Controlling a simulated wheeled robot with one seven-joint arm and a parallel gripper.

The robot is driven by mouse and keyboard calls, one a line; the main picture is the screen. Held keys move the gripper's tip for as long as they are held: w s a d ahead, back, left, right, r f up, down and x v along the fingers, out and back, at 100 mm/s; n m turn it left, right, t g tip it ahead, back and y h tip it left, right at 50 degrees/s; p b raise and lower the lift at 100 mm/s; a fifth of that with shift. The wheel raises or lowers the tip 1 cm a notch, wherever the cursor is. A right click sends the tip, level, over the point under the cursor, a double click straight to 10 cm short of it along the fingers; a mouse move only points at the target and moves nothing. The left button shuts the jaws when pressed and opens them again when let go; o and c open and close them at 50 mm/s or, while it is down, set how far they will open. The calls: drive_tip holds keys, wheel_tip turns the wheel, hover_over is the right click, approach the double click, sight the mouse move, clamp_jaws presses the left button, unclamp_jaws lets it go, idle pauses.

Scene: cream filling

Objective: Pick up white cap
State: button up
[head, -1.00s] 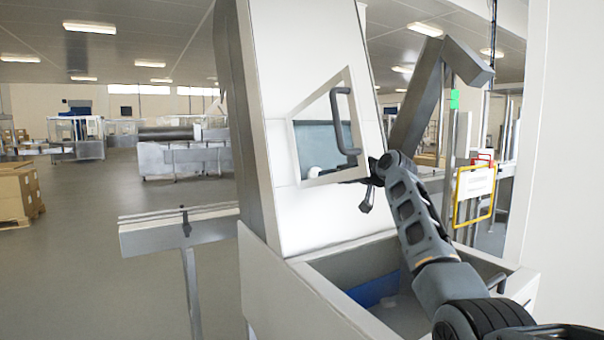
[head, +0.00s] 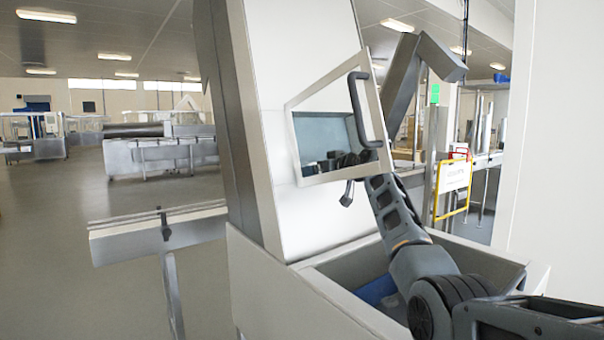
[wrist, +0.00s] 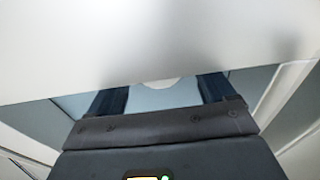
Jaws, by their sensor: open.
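A pale rounded edge that looks like the white cap (wrist: 166,85) shows in the wrist view between my fingers. Most of it is hidden behind a white surface, so I cannot tell its full shape or whether a finger touches it. In the head view my gripper (head: 329,163) is inside the machine's window opening, low down. I cannot make out the cap there. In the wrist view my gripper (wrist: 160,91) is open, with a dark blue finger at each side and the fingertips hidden.
A blurred white surface (wrist: 150,40) fills the upper wrist view. Below the opening is an open grey bin (head: 350,267).

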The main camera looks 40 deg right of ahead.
drive_tip(key=shift+r, duration=0.1)
drive_tip(key=shift+c, duration=0.3)
drive_tip(key=c, duration=1)
